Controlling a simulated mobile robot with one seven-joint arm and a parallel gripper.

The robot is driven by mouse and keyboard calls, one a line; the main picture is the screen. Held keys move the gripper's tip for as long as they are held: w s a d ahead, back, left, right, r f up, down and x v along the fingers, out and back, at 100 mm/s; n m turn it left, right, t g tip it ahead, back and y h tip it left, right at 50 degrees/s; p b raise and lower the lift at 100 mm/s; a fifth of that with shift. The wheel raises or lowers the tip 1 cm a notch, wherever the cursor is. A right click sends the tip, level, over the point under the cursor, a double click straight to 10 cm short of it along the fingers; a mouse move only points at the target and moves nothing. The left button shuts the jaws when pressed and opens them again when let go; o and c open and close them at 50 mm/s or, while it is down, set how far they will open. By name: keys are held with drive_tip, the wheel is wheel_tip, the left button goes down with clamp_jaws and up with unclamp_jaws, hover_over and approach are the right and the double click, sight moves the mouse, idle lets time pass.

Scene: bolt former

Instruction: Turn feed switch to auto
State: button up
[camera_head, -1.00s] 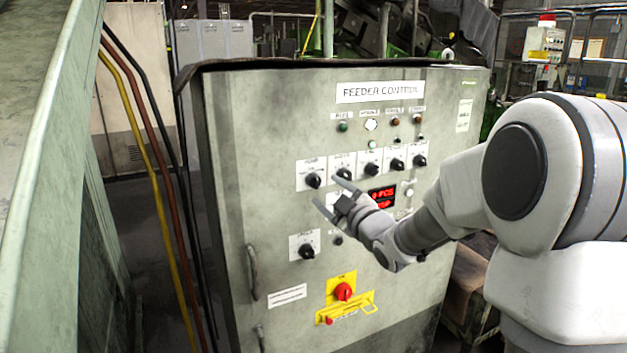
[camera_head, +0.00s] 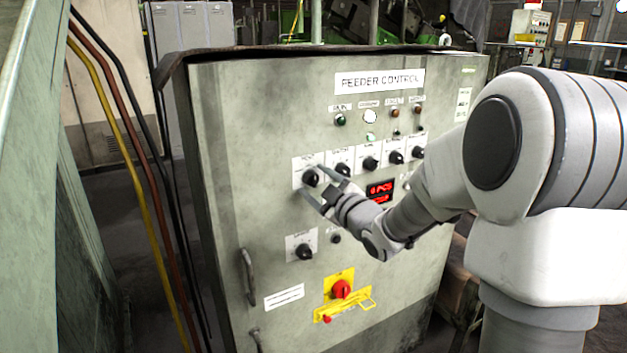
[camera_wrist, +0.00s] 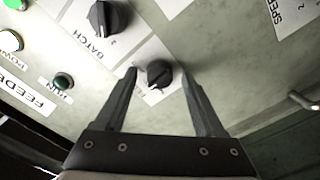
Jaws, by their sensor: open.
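The feed switch (camera_head: 310,178) is a black rotary knob on a white label plate, leftmost in the knob row of the grey feeder control cabinet (camera_head: 240,140). It also shows in the wrist view (camera_wrist: 159,73), where its label is partly hidden and hard to read. My gripper (camera_head: 319,181) is open in front of this knob. In the wrist view the two fingers (camera_wrist: 159,70) stand either side of the knob, with a gap on both sides. I cannot tell how far the fingertips are from the panel or which position the knob points to.
The batch knob (camera_wrist: 108,17) is beside the feed switch. Below the row are another black knob (camera_head: 304,251) and a red switch (camera_head: 341,289) on a yellow plate. A door handle (camera_head: 248,272) sticks out at the cabinet's left. A red display (camera_head: 380,190) is right of my gripper.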

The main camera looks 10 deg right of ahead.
clamp_jaws()
idle(0.4)
drive_tip(key=shift+m, duration=0.3)
drive_tip(key=m, duration=0.4)
drive_tip(key=shift+p, duration=0.4)
drive_tip(key=shift+m+p, duration=0.6)
drive_tip(key=shift+m, duration=1.5)
